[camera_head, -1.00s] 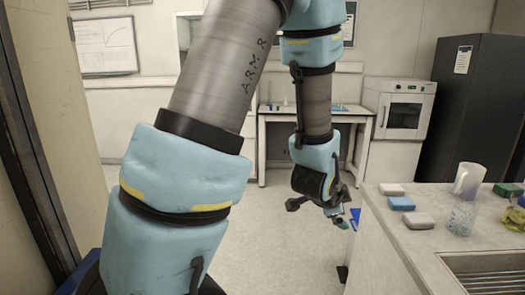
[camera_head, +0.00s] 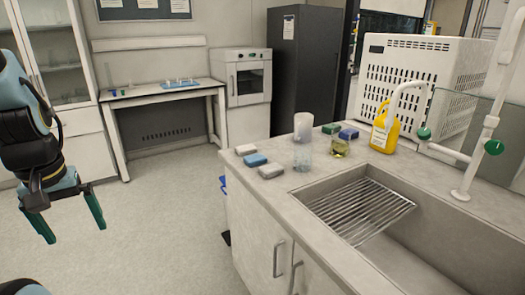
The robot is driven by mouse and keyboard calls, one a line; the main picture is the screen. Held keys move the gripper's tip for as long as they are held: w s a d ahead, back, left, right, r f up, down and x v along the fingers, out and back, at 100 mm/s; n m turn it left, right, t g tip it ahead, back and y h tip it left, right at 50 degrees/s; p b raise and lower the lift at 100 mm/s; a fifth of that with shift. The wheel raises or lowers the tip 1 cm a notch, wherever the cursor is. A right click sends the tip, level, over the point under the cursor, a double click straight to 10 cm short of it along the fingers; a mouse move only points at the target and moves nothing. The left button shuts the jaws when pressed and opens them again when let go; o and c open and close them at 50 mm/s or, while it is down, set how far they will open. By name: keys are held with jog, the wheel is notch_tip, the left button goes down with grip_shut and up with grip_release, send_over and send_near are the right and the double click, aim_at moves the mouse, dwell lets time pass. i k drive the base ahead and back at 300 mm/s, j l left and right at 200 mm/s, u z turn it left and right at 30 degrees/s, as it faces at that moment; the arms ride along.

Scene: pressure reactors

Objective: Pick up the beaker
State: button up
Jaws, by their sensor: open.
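A clear glass beaker (camera_head: 302,158) stands on the counter (camera_head: 275,185), near the sink's far left corner. A second small glass vessel with yellow-green liquid (camera_head: 341,147) stands to its right. A whitish, translucent tall vessel (camera_head: 303,126) stands just behind the clear beaker. The view does not tell which of them is meant. My gripper (camera_head: 74,232) hangs at the left over the floor, its two green fingers spread apart and empty. It is well to the left of the counter and touches nothing.
Sponges in white (camera_head: 246,149), blue (camera_head: 255,160) and grey (camera_head: 271,171) lie left of the beaker. A yellow bottle (camera_head: 385,128) and a sink with a wire rack (camera_head: 360,208) are to the right. The floor (camera_head: 165,215) between gripper and counter is clear.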

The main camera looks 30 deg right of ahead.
aim_at(303, 155)
jog(key=i+l+z, duration=0.1)
jog(key=i+z, duration=0.15)
jog(key=i, duration=0.55)
jog(key=i+z, duration=0.1)
jog(key=z, duration=0.35)
jog(key=i+z, duration=0.1)
jog(key=z, duration=0.3)
jog(key=i+z, duration=0.1)
jog(key=z, duration=0.35)
jog(key=i+j, duration=0.1)
jog(key=i, duration=0.1)
